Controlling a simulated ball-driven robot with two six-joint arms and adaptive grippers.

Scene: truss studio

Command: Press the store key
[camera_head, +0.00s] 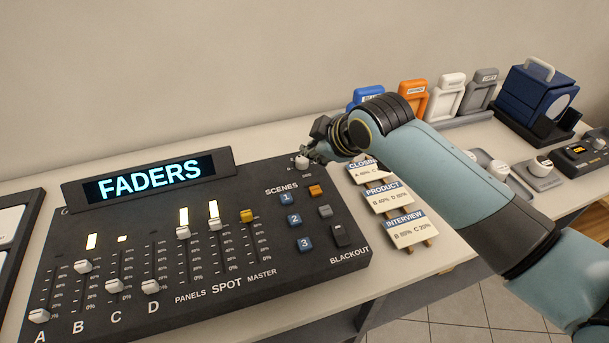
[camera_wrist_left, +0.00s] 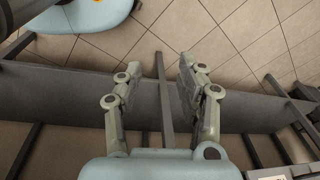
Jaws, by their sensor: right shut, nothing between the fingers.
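The dark lighting console (camera_head: 147,311) lies on the bench, its display reading FADERS. Its SCENES block has blue keys 1 (camera_head: 286,199), 2 (camera_head: 294,219) and 3 (camera_head: 304,244), an orange key (camera_head: 316,191), a grey key (camera_head: 325,212) and a dark BLACKOUT key (camera_head: 340,235). I cannot read a store label on any key. My right gripper (camera_head: 310,157) is shut and empty at the console's back right corner, close to a pale knob (camera_head: 302,163) and behind the orange key. In the left wrist view my left gripper (camera_wrist_left: 155,80) is open and empty, with the floor below.
Cue cards reading CLOSING, PRODUCT (camera_head: 383,196) and INTERVIEW (camera_head: 410,233) stand right of the console. Coloured units (camera_head: 412,98), a blue case (camera_head: 541,97) and small devices stand further right. My right arm spans the bench's right side.

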